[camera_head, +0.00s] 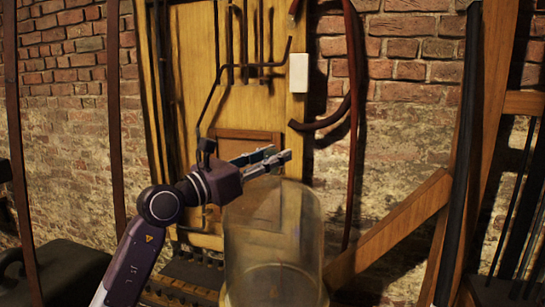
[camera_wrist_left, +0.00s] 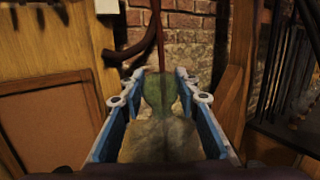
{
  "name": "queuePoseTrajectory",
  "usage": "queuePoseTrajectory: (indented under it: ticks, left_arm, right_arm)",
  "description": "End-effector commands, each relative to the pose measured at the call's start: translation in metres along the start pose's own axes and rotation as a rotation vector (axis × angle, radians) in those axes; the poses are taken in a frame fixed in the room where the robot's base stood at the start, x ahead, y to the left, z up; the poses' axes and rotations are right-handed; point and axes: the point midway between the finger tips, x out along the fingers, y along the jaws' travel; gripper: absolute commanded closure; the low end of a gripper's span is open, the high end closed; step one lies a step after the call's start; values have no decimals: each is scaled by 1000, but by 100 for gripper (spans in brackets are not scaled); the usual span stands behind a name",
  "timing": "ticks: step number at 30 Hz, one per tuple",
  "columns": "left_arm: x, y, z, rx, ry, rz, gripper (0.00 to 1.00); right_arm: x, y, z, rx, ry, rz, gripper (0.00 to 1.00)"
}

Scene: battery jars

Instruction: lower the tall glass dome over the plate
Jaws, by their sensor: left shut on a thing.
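The tall glass dome (camera_head: 273,235) stands upright at the lower middle of the head view, clear and see-through. My left gripper (camera_head: 270,158) is at its top, with the fingers pointing right. In the left wrist view the gripper (camera_wrist_left: 162,88) has its two blue-sided fingers on either side of greenish glass of the dome (camera_wrist_left: 161,95), and it is shut on the dome. A pale rounded shape shows through the glass near the bottom of the head view; I cannot tell whether it is the plate. The dome's lower rim is cut off by the frame. My right gripper is not in view.
A wooden panel (camera_head: 182,60) with black pipes and a white box (camera_head: 299,73) stands behind, against a brick wall (camera_head: 405,55). A slanted wooden beam (camera_head: 395,228) is to the right of the dome. A dark case (camera_head: 65,272) is at the lower left.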

Motion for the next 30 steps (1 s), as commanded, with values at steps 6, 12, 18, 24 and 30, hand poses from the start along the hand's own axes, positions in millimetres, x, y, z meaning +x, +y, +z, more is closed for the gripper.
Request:
queuePoseTrajectory:
  ticks: [6, 12, 18, 24, 30]
  left_arm:
    - [-1, -1, 8, 4, -22, 0, 100]
    - [-1, -1, 5, 2, -19, 0, 68]
    - [-1, 0, 1, 1, -10, 0, 50]
    - [0, 1, -14, -5, 18, 0, 50]
    - [-13, 2, -10, -3, 9, 2, 50]
  right_arm:
    - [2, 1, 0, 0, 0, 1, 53]
    - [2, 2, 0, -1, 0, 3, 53]
    - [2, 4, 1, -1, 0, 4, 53]
    - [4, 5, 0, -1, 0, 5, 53]
    - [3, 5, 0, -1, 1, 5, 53]
